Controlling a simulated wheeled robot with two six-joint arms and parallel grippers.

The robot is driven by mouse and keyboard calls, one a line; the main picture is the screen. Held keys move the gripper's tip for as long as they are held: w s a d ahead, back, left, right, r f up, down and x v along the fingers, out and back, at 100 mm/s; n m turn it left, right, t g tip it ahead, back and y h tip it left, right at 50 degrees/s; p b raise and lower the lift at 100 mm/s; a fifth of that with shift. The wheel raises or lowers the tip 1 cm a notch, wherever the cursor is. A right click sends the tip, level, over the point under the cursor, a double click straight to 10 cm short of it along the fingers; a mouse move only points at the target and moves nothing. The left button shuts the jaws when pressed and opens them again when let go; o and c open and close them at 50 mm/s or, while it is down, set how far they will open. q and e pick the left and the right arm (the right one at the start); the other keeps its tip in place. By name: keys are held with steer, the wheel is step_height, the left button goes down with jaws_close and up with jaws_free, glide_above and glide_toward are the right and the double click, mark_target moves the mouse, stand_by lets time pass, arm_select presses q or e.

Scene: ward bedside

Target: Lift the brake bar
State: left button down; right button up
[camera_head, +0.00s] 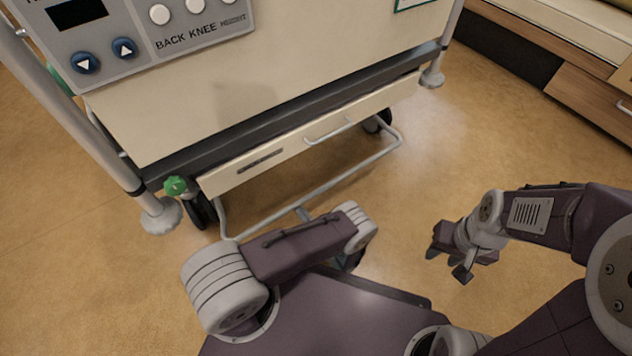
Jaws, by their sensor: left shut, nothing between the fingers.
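The brake bar (348,177) is a grey bent tube low under the foot end of the bed, running from the left caster to the right one. A short stem joins its middle, and my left arm covers part of the floor just in front. My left gripper (350,262) shows only as a dark piece below my arm's elbow, in front of the bar and apart from it. It is shut and empty, its fingertips mostly hidden. My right gripper (447,263) is open and empty over the floor, to the right of the bar.
The bed's foot panel (290,70) carries a control box (140,30) with buttons. Below it is a drawer front (300,140) with a handle. A green knob (175,187) sits by the left caster. A wooden cabinet (580,95) stands at upper right. The floor between is clear.

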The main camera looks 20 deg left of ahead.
mark_target(299, 204)
arm_select(q)
steer(key=shift+s+d+r+p, duration=0.1)
steer(key=shift+r+p, duration=0.9)
steer(key=shift+r, duration=0.25)
steer(key=shift+s+d+r+p, duration=0.1)
steer(key=shift+r+p, duration=0.85)
steer(key=shift+r, duration=0.3)
steer(key=shift+f, duration=0.1)
